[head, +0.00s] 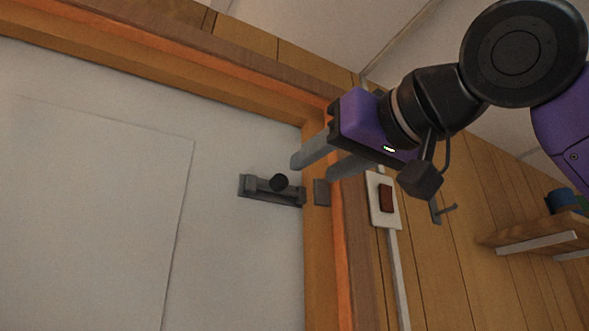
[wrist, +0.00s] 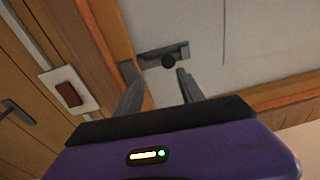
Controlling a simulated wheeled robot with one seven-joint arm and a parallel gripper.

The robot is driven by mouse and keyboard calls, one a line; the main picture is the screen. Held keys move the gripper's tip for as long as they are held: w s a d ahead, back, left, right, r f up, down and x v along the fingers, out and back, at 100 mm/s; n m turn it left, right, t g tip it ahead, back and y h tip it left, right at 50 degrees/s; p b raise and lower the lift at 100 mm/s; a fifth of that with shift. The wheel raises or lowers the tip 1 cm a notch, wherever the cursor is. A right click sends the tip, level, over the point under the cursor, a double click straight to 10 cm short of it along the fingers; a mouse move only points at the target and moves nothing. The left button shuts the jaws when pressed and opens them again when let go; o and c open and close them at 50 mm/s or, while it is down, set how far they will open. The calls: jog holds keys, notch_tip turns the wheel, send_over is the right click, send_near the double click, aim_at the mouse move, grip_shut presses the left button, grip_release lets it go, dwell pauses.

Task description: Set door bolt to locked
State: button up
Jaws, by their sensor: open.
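The door bolt (head: 255,187) is a dark grey metal fitting on the white door, with a round black knob (head: 279,182) near the middle of it. A grey keeper (head: 321,192) sits on the wooden frame to its right. A narrow gap shows between bolt and keeper, and I see no bar clearly crossing it. My gripper (head: 314,169) is open and empty, above and right of the knob in the head view. In the wrist view, the bolt (wrist: 152,54) and knob (wrist: 168,61) lie beyond my fingertips (wrist: 159,80), apart from them. The keeper (wrist: 127,72) is beside the left finger.
A light switch (head: 386,198) with a red-brown rocker is on the plank wall right of the frame, with a conduit below it. A hook (head: 440,211) and a shelf (head: 540,232) are further right. The door (head: 90,200) left of the bolt is clear.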

aim_at(283, 177)
jog(key=shift+h, duration=0.8)
jog(key=w+a+p, duration=0.1)
jog(key=w+a+r, duration=0.1)
jog(key=a, duration=0.1)
jog(key=a+p, duration=0.1)
jog(key=shift+w+a+r+p, duration=0.15)
jog(key=shift+w+a+p, duration=0.15)
jog(key=shift+w, duration=0.1)
jog(key=shift+x, duration=0.75)
jog(key=shift+c, duration=0.5)
grip_shut()
